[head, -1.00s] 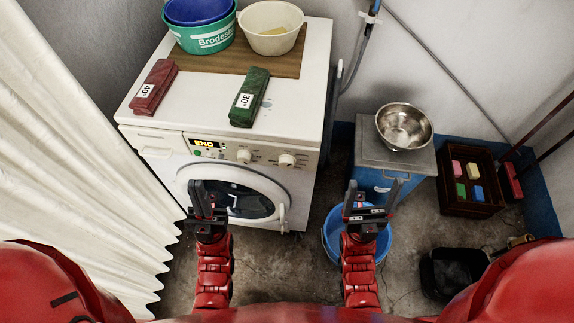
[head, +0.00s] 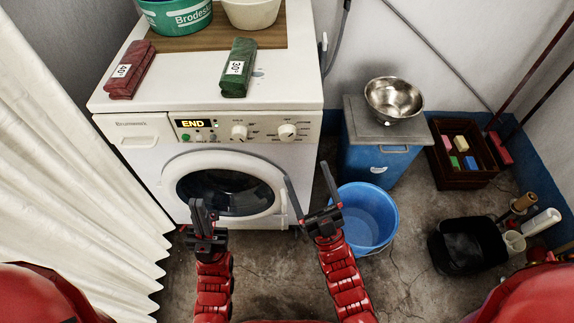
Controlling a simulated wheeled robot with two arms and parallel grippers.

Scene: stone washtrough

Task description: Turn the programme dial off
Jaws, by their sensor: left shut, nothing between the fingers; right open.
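The white washing machine (head: 125,148) stands ahead with its round door closed. Its control panel has a lit display (head: 189,123) reading "END" and two cream dials, a left one (head: 239,132) and a right one (head: 287,132). Small print surrounds both dials, too small to read, so I cannot tell which is the programme dial or its setting. My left gripper (head: 203,215) is shut and empty, low in front of the door. My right gripper (head: 313,200) is open and empty, right of the door and below the right dial. Neither touches the panel.
A red block marked 40° (head: 133,72), a green block marked 30° (head: 238,70) and basins lie on the machine. A blue bucket (head: 372,212) stands close beside my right gripper. A blue cabinet (head: 372,163) carries a metal bowl (head: 394,98). A white curtain (head: 70,190) hangs left.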

